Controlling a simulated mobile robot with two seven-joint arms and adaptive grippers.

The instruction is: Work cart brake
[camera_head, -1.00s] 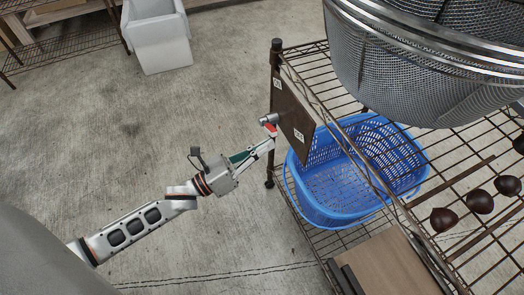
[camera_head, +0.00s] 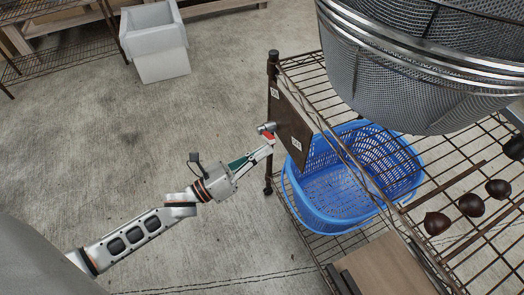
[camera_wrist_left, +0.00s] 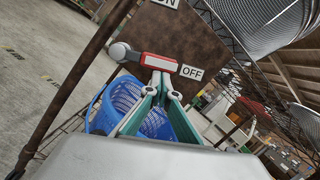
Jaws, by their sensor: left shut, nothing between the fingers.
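The brake lever (camera_head: 267,130) has a grey round knob and a red handle, and sits on a brown plate (camera_head: 291,122) at the cart's near left corner. In the left wrist view the red handle (camera_wrist_left: 168,64) lies nearly level, its right end beside the OFF label (camera_wrist_left: 191,72). The ON label (camera_wrist_left: 165,3) is higher, cut by the frame edge. My left gripper (camera_head: 268,146) is shut and empty, its tips at the lower edge of the red handle; I cannot tell whether they touch. My right gripper is not in view.
The wire cart (camera_head: 297,66) carries a large mesh basin (camera_head: 400,85) and several chestnuts (camera_head: 471,205) on top. A blue basket (camera_head: 340,205) and a brown board (camera_head: 375,265) are lower down. A white bin (camera_head: 155,45) stands behind.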

